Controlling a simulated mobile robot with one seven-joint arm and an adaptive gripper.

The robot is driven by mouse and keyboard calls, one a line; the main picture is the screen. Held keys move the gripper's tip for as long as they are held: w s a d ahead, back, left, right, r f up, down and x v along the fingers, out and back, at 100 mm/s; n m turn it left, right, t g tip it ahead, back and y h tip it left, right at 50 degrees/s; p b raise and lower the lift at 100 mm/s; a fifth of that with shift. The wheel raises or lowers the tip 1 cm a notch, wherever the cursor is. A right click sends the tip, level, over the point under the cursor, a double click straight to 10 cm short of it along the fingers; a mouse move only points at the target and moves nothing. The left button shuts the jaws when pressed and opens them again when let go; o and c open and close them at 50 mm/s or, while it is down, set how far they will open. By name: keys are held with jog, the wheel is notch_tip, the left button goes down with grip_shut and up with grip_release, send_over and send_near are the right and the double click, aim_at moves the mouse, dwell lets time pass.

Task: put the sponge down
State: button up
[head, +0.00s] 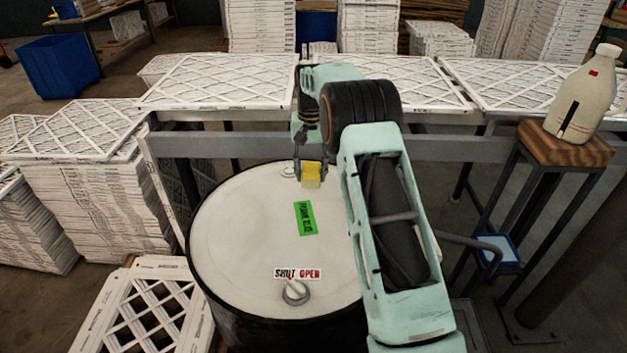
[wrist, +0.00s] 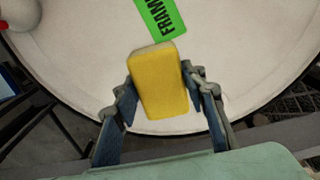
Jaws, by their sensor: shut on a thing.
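A yellow sponge (head: 311,175) is in the jaws of my gripper (head: 311,168), over the far part of a white drum top (head: 235,230). In the wrist view the sponge (wrist: 159,82) sits between the two fingers of my gripper (wrist: 160,95), which are shut on it. Its far end overlaps the near edge of a green label (wrist: 162,15) in that view. I cannot tell whether the sponge touches the drum top. The green label also lies beyond a gap below the sponge in the head view (head: 305,218).
A "SHUT OPEN" sign (head: 298,273) and a round fitting (head: 296,292) are near the drum's front. A white jug (head: 585,95) stands on a wooden stool (head: 565,143) at the right. Framed filters (head: 218,80) line the rack behind. The drum's left side is clear.

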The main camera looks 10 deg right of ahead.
aim_at(314, 191)
jog(key=shift+w+d+f, duration=0.25)
jog(key=shift+w+f, duration=0.1)
jog(key=shift+f, duration=0.15)
jog(key=shift+w+d+f, duration=0.2)
jog(key=shift+w+f, duration=0.1)
jog(key=shift+f, duration=0.15)
jog(key=shift+w+f+p, duration=0.1)
jog(key=shift+f+p, duration=0.35)
jog(key=shift+f, duration=1.15)
jog(key=shift+f, duration=0.15)
jog(key=o, duration=1.1)
notch_tip(314, 191, up, 12)
jog(key=shift+r, duration=0.2)
